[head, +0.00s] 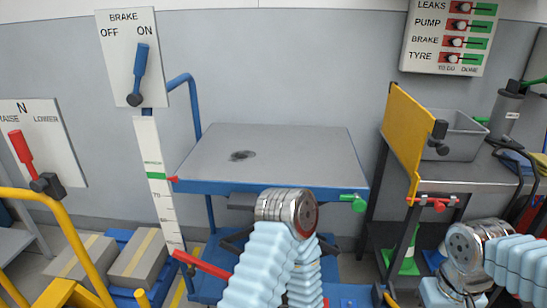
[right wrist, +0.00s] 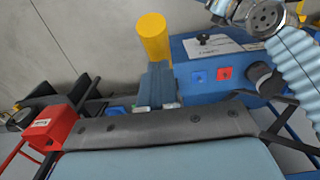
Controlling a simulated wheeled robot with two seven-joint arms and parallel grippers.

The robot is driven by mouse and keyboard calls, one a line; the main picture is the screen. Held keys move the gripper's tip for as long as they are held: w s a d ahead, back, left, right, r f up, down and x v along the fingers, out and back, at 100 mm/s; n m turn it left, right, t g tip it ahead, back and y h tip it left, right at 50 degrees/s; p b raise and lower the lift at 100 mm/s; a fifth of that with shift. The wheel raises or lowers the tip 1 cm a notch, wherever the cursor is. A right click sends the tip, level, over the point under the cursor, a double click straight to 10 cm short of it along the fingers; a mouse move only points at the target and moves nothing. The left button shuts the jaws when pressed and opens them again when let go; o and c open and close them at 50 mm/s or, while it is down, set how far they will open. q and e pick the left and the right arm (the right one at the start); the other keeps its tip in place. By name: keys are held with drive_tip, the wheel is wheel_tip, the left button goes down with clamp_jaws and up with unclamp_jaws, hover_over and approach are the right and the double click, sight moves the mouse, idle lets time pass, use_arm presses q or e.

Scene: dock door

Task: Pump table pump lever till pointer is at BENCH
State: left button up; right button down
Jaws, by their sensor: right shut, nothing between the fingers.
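The lift table (head: 275,150) has a grey top with a dark stain and a blue frame. A red pointer (head: 173,179) at its left corner appears about level with the green band on the white scale post (head: 164,215); the small lettering there is unreadable. A red lever (head: 203,266) sticks out low at the left of the table's base. My left wrist (head: 288,210) is in front of the table's front edge, apart from the lever, and its fingertips are hidden. My right wrist (head: 472,248) is at the lower right, well away from the lever, its gripper shut and empty.
A brake board (head: 127,50) shows its blue lever toward ON. A yellow panel (head: 408,130) and grey bin (head: 460,135) stand on the right bench. Yellow rails (head: 60,225) and boxes (head: 85,258) are at left. The right wrist view shows a red box (right wrist: 47,128) and yellow post (right wrist: 154,38).

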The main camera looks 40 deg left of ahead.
wheel_tip(320, 180, up, 6)
idle(0.5)
idle(0.5)
